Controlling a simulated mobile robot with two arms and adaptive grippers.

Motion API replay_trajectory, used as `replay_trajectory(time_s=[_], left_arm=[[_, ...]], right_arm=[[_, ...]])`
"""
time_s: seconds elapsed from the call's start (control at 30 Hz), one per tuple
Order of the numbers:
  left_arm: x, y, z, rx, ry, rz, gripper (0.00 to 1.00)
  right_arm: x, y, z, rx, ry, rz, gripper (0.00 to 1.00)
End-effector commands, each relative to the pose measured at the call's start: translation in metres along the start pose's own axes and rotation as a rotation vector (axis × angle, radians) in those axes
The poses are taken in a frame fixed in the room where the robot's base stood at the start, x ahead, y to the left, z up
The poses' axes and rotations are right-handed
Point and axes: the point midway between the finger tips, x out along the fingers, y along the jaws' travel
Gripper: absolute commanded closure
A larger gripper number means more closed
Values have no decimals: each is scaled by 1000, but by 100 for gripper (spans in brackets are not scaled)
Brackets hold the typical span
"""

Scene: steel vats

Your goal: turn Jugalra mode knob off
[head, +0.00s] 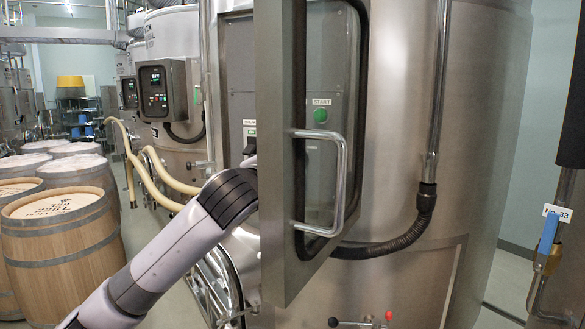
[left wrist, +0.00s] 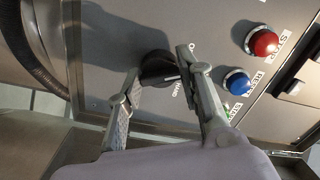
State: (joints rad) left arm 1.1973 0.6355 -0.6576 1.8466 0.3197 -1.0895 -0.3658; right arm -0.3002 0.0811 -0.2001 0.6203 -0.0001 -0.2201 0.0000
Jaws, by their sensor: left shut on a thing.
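The black mode knob (left wrist: 155,68) sits on the grey control panel (left wrist: 115,40) in the left wrist view. A label beside it seems to read HAND. My left gripper (left wrist: 160,72) has one finger on each side of the knob and is shut on it. In the head view my left arm reaches in from the left behind the open cabinet door (head: 277,150), which hides the gripper and the knob. My right gripper is in neither view.
A red button (left wrist: 262,42) and a blue button (left wrist: 237,82) are right of the knob. The glazed door has a steel handle (head: 341,185); a green START button (head: 320,115) shows through its glass. Wooden barrels (head: 62,240) stand at left. A black hose (head: 400,240) curves behind the door.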

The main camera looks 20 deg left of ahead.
Motion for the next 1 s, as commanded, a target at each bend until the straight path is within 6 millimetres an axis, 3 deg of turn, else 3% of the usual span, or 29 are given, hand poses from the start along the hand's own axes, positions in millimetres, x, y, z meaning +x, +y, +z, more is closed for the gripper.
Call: replay_trajectory(time_s=[0.43,1.0], left_arm=[[1,4,1,-271,-3,6,94],[0,3,1,-327,-3,5,94]], right_arm=[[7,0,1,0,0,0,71],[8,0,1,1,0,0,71]])
